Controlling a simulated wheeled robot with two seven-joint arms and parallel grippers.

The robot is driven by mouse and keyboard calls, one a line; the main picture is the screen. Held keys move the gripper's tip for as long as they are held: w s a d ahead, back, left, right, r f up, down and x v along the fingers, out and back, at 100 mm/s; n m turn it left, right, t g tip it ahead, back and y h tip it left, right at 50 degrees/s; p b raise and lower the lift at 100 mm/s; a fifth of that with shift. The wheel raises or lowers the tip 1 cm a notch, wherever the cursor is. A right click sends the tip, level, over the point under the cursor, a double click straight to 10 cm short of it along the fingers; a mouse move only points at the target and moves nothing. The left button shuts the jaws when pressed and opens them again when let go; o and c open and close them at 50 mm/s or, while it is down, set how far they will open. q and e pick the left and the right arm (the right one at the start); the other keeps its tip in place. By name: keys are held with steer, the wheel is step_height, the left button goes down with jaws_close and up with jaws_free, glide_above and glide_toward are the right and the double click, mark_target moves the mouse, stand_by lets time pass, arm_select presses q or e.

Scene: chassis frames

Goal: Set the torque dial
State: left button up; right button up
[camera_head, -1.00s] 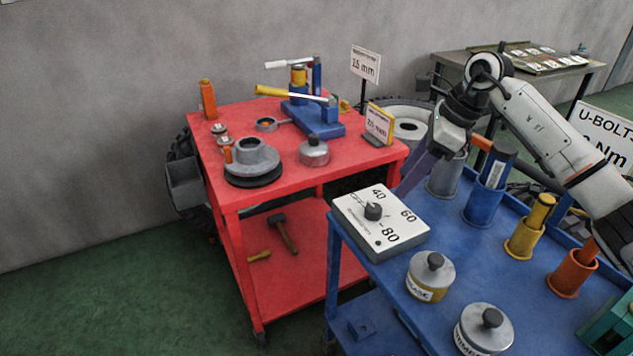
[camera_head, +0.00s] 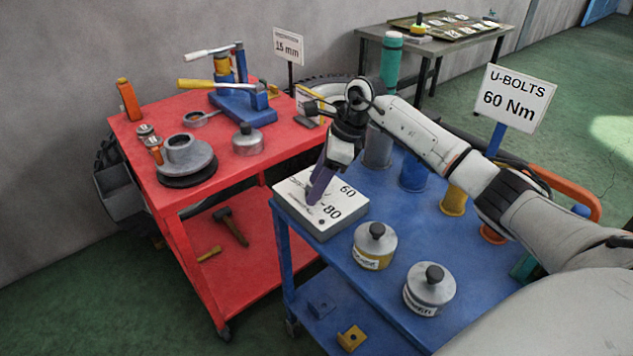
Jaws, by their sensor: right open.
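The torque dial box (camera_head: 343,214) is a white block at the left corner of the blue cart, with the numbers 60 and 80 showing on top. My right gripper (camera_head: 314,198) is over the box, its purple fingers pointing down at the dial knob. The fingers hide the knob and the 40 mark, so I cannot tell the knob's setting or whether they touch it. The gripper is open. A sign (camera_head: 516,98) behind reads "U-BOLTS 60 Nm". My left gripper is not in view.
Two lidded tins (camera_head: 372,258) (camera_head: 422,300) stand near the front of the blue cart (camera_head: 395,217). Colored holders stand behind my right arm. The red cart (camera_head: 280,146) with a blue press (camera_head: 242,116) and metal parts is at left.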

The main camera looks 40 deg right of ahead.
steer(key=shift+c, duration=0.5)
steer(key=c, duration=0.9)
steer(key=shift+c, duration=0.2)
steer(key=shift+r+m, duration=0.1)
steer(key=shift+m, duration=0.3)
steer(key=shift+s+m+t+h+p, duration=0.1)
steer(key=shift+m+t+h+p, duration=0.35)
steer(key=shift+m, duration=0.45)
steer(key=m, duration=0.1)
steer(key=m+h, duration=0.1)
steer(key=m, duration=0.1)
steer(key=shift+a+m+t+p, duration=0.2)
steer(key=shift+m+t+p, duration=0.1)
steer(key=shift+t, duration=0.05)
steer(key=m+h, duration=0.2)
steer(key=m, duration=0.3)
steer(key=shift+a+m+b, duration=0.15)
steer(key=shift+m+b, duration=0.15)
